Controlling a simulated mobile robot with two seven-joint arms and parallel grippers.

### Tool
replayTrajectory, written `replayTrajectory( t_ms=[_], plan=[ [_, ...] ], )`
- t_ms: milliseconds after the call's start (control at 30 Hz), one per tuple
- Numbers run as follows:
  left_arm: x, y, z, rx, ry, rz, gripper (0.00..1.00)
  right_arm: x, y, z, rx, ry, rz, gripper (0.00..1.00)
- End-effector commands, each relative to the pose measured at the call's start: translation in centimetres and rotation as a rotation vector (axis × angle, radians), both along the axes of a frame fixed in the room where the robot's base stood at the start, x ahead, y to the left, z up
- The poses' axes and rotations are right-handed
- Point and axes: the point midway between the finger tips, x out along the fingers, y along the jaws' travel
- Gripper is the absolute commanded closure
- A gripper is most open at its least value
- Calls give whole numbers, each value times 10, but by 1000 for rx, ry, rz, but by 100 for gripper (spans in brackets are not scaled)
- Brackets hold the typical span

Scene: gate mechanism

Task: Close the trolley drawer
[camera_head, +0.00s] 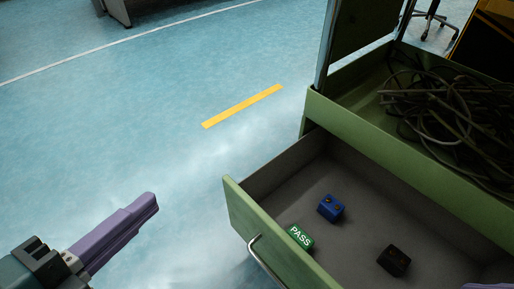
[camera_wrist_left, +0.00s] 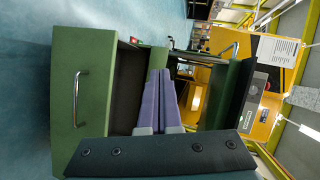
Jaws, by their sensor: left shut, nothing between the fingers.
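The green trolley drawer (camera_head: 245,212) is pulled open at the lower right of the head view, with a silver handle (camera_head: 264,262) on its front panel. In the left wrist view the drawer front (camera_wrist_left: 95,65) and its handle (camera_wrist_left: 77,95) stand to the left of my fingers. My left gripper (camera_head: 153,202) has purple fingers, shut and empty, over the floor to the left of the drawer and apart from its front. It also shows in the left wrist view (camera_wrist_left: 160,78). A purple tip of my right gripper (camera_head: 488,286) just shows at the bottom right; the rest is out of frame.
The drawer holds a blue block (camera_head: 331,208), a green PASS block (camera_head: 300,237) and a dark block (camera_head: 394,260). The trolley's upper tray (camera_head: 345,122) holds tangled cables (camera_head: 450,105). The floor to the left is clear, with a yellow strip (camera_head: 243,106).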

Motion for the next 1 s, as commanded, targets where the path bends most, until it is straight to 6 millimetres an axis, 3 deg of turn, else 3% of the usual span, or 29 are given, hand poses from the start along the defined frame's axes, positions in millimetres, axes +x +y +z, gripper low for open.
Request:
replayTrajectory(
  t_ms=[33, 100, 200, 300, 433, 567, 1000],
  plan=[
    [-9, -8, -51, 32, -18, -80, 100, 0, 0, -45, 0, 0, 0, 26],
    [-22, -18, -81, 67, -43, -189, 100, 0, 0, -68, 0, 0, 0, 26],
    [-40, -29, -114, 102, -67, -315, 100, 0, 0, -93, 0, 1, 0, 26],
    [-54, -36, -134, 121, -80, -402, 100, 0, 0, -106, 0, 0, 0, 26],
    [-61, -40, -142, 130, -87, -450, 100, 0, 0, -111, 0, 0, 0, 26],
    [-55, -48, -144, 129, -90, -457, 100, 0, 0, -113, 1, -1, -1, 26],
    [-3, -115, -171, 127, -92, -453, 100, 1, 1, -144, 5, -2, -3, 26]
  ],
)
